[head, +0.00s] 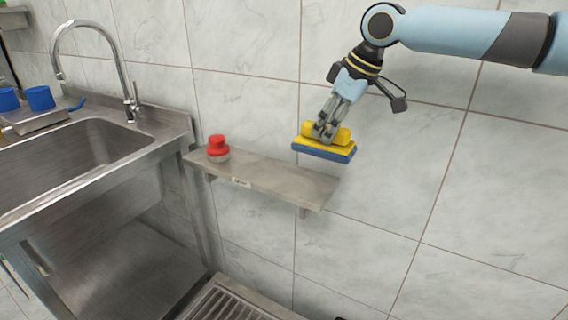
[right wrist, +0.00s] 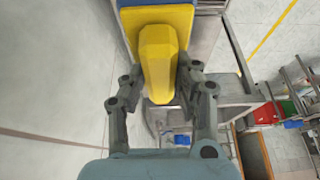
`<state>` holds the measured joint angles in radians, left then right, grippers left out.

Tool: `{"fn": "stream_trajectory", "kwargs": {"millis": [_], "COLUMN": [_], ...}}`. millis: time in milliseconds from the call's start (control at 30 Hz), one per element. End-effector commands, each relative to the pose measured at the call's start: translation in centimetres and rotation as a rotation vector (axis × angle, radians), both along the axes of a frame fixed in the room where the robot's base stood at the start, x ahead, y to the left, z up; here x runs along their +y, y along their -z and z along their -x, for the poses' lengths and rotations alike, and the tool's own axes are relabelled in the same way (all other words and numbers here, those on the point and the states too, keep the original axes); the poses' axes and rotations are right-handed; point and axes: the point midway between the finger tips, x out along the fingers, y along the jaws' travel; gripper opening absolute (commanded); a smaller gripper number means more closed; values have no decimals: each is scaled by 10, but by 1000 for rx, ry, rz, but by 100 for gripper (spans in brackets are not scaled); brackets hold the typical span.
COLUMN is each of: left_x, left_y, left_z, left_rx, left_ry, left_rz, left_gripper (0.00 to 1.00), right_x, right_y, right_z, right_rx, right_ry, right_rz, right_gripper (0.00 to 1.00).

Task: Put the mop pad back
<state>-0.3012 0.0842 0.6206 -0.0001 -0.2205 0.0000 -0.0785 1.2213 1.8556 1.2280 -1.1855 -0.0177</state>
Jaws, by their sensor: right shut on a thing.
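The mop pad (head: 340,153) is a flat block with a yellow top, a yellow raised grip and a blue underside. My right gripper (head: 322,132) is shut on its raised grip and holds it in the air, over the right end of a small steel wall shelf (head: 270,178). In the right wrist view the yellow grip of the mop pad (right wrist: 158,60) is between the two fingers of the right gripper (right wrist: 160,78). A gap to the shelf seems to show in the head view. My left gripper is not in view.
A red-topped object (head: 217,148) stands at the shelf's left end; the shelf's middle and right are bare. A steel sink (head: 75,160) with a tall faucet (head: 128,85) is at the left. Blue cups (head: 40,98) stand behind it. A floor grate (head: 235,303) lies below.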

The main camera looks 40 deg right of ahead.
Motion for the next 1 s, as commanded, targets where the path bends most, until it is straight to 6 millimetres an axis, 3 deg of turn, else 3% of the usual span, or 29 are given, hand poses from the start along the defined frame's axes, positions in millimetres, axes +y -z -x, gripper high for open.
{"fn": "stream_trajectory", "kwargs": {"millis": [100, 533, 767, 1000], "left_x": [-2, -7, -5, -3], "left_y": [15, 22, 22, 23], "left_z": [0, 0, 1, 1], "left_rx": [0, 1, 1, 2], "left_ry": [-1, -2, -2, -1], "left_rz": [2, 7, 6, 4], "left_gripper": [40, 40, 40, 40], "right_x": [9, 21, 22, 22], "right_y": [14, 59, 71, 105], "right_z": [-18, -96, -106, -105], "right_rx": [-5, 1, 4, 4], "right_ry": [-1, -2, -4, -4], "right_rz": [-17, -8, -4, -4], "right_gripper": [0, 0, 0, 0]}}
